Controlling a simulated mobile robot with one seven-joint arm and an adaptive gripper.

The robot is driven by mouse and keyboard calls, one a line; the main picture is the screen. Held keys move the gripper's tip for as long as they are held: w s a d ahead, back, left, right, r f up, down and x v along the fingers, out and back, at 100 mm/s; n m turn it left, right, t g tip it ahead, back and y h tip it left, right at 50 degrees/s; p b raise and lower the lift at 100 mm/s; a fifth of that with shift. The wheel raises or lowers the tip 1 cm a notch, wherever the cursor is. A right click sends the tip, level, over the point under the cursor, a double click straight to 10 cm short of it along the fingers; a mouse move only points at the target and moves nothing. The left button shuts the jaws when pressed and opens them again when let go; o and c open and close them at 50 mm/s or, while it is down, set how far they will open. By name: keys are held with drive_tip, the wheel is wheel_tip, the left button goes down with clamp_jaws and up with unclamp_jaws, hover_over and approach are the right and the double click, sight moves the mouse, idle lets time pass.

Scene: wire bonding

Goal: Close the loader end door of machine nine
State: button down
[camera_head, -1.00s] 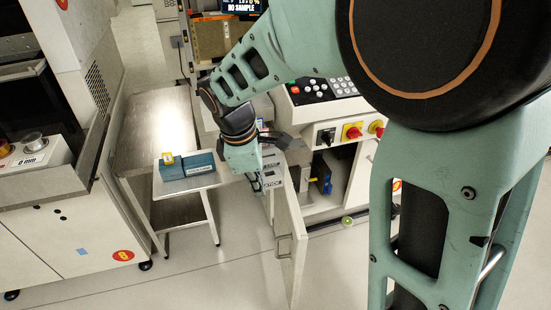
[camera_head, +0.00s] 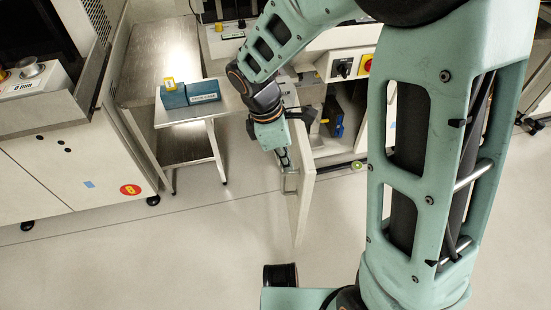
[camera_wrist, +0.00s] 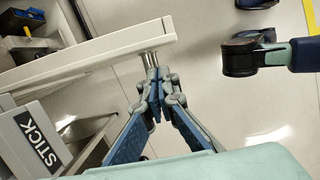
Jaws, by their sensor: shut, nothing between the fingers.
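The loader end door (camera_head: 304,205) is a pale upright panel. It stands open, swung out from the machine's lower cabinet (camera_head: 338,105) toward me. A metal handle (camera_head: 290,182) is on its left face. In the wrist view the door (camera_wrist: 95,55) crosses the upper left, and its handle (camera_wrist: 150,60) sticks out toward the fingers. My gripper (camera_head: 287,168) is at the door's left side, by the handle. In the wrist view my gripper (camera_wrist: 154,88) is shut and empty, its tips close to the handle end. I cannot tell whether they touch.
A small steel side table (camera_head: 205,110) with blue boxes (camera_head: 190,92) stands left of the door. A white machine (camera_head: 70,165) with a red round sticker is farther left. The floor (camera_head: 200,245) in front is clear.

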drive_tip(key=shift+w+d, duration=0.1)
drive_tip(key=shift+d, duration=0.9)
drive_tip(key=shift+d, duration=0.1)
